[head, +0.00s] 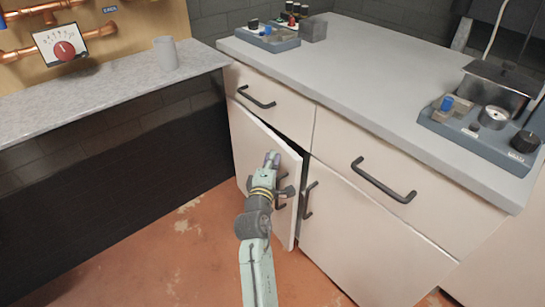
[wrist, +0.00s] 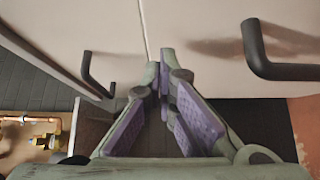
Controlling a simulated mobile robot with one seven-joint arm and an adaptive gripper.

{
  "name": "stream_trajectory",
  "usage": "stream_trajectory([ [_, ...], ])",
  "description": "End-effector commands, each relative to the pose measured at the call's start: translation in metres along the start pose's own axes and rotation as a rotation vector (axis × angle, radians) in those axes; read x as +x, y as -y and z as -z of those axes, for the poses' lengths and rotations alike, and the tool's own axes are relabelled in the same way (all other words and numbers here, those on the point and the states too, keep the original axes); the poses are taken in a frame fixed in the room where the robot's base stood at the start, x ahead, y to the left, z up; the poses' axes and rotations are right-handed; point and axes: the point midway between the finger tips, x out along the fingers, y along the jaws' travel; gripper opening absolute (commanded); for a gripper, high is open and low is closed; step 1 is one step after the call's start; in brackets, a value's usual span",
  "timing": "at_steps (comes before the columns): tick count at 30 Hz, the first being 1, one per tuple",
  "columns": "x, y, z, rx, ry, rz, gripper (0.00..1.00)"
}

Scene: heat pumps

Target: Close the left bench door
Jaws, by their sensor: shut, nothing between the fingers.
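The left bench door (head: 247,150) is a pale panel under the left drawer, and it stands ajar. Its right edge is swung out from the cabinet, with a dark gap along the top. My gripper (head: 272,158) is in front of this door, near its upper right part, and hides part of it and of its dark handle. In the wrist view my gripper (wrist: 162,68) has its purple-padded fingers together at the tips, with nothing between them. The fingertips are close to pale panels, but I cannot tell whether they touch.
The right door (head: 350,240) looks shut, with a dark handle (head: 308,200). The drawers above have dark handles (head: 383,180). The benchtop (head: 350,65) carries several small devices. A grey counter (head: 100,95) with a cup (head: 165,53) stands at left. The floor before the door is clear.

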Motion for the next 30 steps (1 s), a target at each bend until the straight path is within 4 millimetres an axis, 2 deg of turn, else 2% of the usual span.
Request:
stream_trajectory([
  [16,0.000,-0.002,-0.002,0.000,0.000,0.000,0.00],
  [24,0.030,-0.004,-0.034,-0.001,0.001,0.001,0.00],
  [30,0.035,-0.001,-0.041,0.000,0.003,-0.002,0.00],
])
